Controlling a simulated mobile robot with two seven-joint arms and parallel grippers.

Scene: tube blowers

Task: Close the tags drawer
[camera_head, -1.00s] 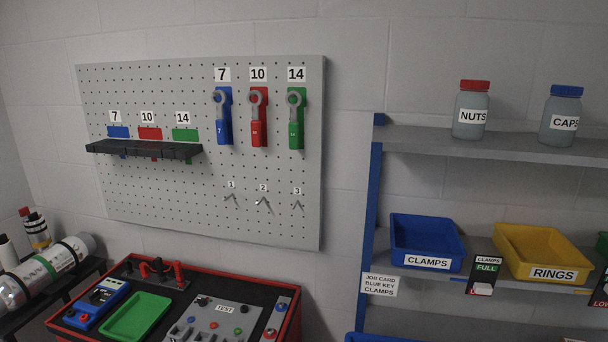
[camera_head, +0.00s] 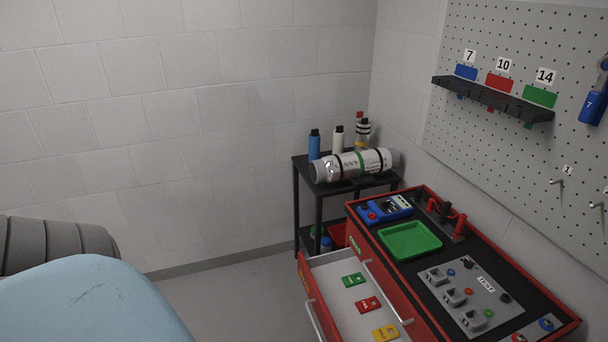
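The red tool cabinet (camera_head: 572,325) stands at the lower right. One of its drawers (camera_head: 338,257) is pulled open toward the lower left and shows a pale interior. Green, red and yellow tags lie in it: a green tag (camera_head: 353,280), a red tag (camera_head: 368,304) and a yellow tag (camera_head: 385,332). A grey bar handle (camera_head: 315,322) shows on the drawer's front. A second bar handle (camera_head: 389,295) is beside the drawer on the cabinet. Neither of my grippers shows in this view.
A black side table (camera_head: 305,165) behind the cabinet holds a metal cylinder (camera_head: 355,164) and bottles. A green tray (camera_head: 410,241) and a test panel (camera_head: 470,298) lie on the cabinet top. A light blue rounded shape (camera_head: 90,305) fills the lower left. Grey floor (camera_head: 230,295) is clear left of the drawer.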

